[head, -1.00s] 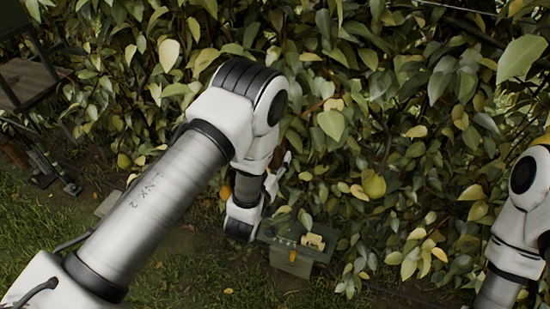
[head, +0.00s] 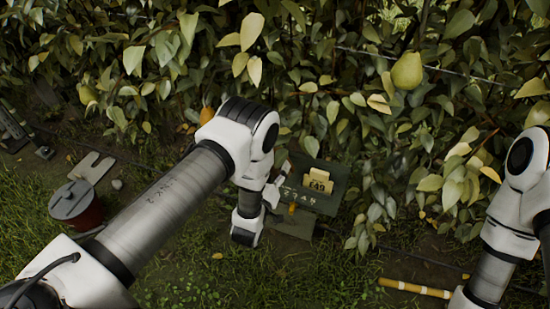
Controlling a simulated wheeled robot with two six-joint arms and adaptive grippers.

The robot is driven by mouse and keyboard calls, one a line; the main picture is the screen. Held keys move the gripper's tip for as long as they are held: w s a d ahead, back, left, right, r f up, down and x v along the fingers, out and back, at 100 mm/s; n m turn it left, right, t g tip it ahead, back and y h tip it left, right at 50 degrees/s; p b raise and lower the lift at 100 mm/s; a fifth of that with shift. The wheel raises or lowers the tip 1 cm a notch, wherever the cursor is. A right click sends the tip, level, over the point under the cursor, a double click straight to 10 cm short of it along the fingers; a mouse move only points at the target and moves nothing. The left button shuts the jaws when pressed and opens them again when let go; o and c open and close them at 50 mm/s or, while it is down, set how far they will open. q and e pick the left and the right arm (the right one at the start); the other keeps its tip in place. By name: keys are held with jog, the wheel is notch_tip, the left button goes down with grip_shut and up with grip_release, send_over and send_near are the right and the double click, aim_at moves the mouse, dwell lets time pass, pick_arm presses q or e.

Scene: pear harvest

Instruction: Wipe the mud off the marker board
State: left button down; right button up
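The dark green marker board (head: 341,194) stands low at the foot of the hedge, right of the middle. It bears pale lettering and a yellowish card (head: 319,181) with dark characters. Mud on it cannot be told apart at this size. My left gripper (head: 273,187) is beside the board's left edge, partly hidden by my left wrist. Its fingers are too small and covered to show whether they are open, and contact with the board cannot be told. My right arm comes in at the right edge, but its gripper is out of the picture. No wiping cloth can be made out.
A leafy hedge fills the back, with a pear (head: 407,71) hanging at upper right and a wire across it. A dark red bucket with a grey lid (head: 72,201) stands at left on grass. A yellow banded stick (head: 414,288) lies at lower right.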

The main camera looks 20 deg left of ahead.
pick_arm(q)
jog(key=s+f+n+b, duration=0.2)
jog(key=f+b, duration=1.4)
jog(key=f, duration=0.7)
jog(key=s+f+n+b, duration=0.25)
jog(key=f+b, duration=1.35)
jog(key=f, duration=0.8)
jog(key=w+b, duration=0.3)
jog(key=w, duration=0.3)
jog(key=shift+w+d+r, duration=0.15)
jog(key=shift+d+r, duration=0.05)
jog(key=shift+d, duration=0.2)
jog(key=shift+w+b, duration=0.5)
jog(key=shift+w, duration=0.45)
jog(key=shift+d, duration=0.15)
